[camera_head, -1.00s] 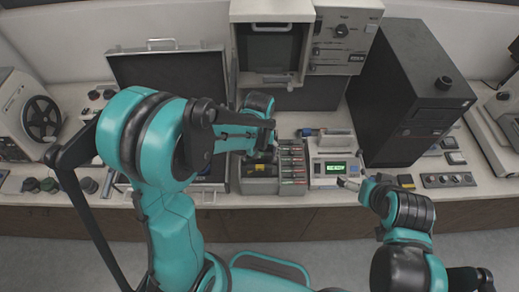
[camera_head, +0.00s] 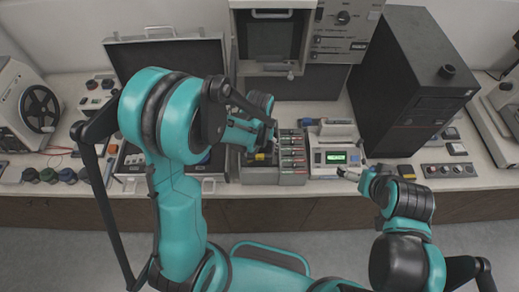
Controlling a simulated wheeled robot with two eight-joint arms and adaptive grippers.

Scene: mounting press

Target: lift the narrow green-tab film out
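A grey rack (camera_head: 291,179) on the counter has a column of slots with small red and green tabs (camera_head: 292,153). I cannot tell which film is the narrow green-tab one at this size. A yellow piece (camera_head: 260,156) shows in the left part of the rack. My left gripper (camera_head: 266,150) is over that left part, close to the yellow piece; its fingers are too small and partly hidden to read. My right gripper (camera_head: 345,173) is at the front of the white device, away from the rack; its finger state is unclear.
The white device (camera_head: 320,158) with a lit green display (camera_head: 335,157) stands right of the rack. A black tower (camera_head: 405,90) stands behind it to the right. An open case (camera_head: 165,60) is at the left. Round knobs (camera_head: 48,175) line the left front edge.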

